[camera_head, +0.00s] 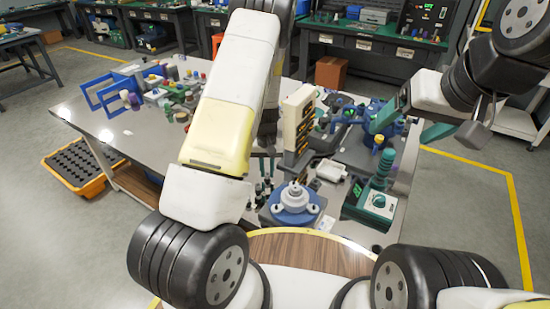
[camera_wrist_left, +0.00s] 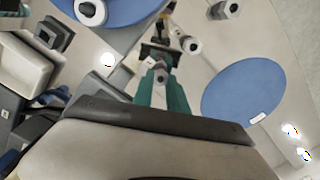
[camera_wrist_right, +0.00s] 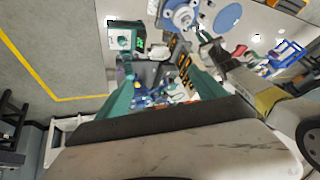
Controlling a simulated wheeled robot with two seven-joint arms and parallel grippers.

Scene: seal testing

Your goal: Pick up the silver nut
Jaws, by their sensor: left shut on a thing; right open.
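In the left wrist view my left gripper (camera_wrist_left: 162,82) has its teal fingers close together. They are shut on a small grey piece (camera_wrist_left: 161,74) that looks like the silver nut; the fingers partly hide it. A similar grey nut-like piece (camera_wrist_left: 188,46) is just beyond the fingertips, and another (camera_wrist_left: 226,8) is higher up. In the head view my own forearm hides most of my left gripper, behind the blue round fixture (camera_head: 290,214) with silver parts on it. My right gripper (camera_head: 412,122) is open and empty, raised at the right; its spread fingers show in the right wrist view (camera_wrist_right: 162,88).
The grey table (camera_head: 110,125) carries tools at the back left, a display panel (camera_head: 297,118) in the middle, and a green device (camera_head: 377,195) at the right. An orange crate (camera_head: 80,165) is on the floor.

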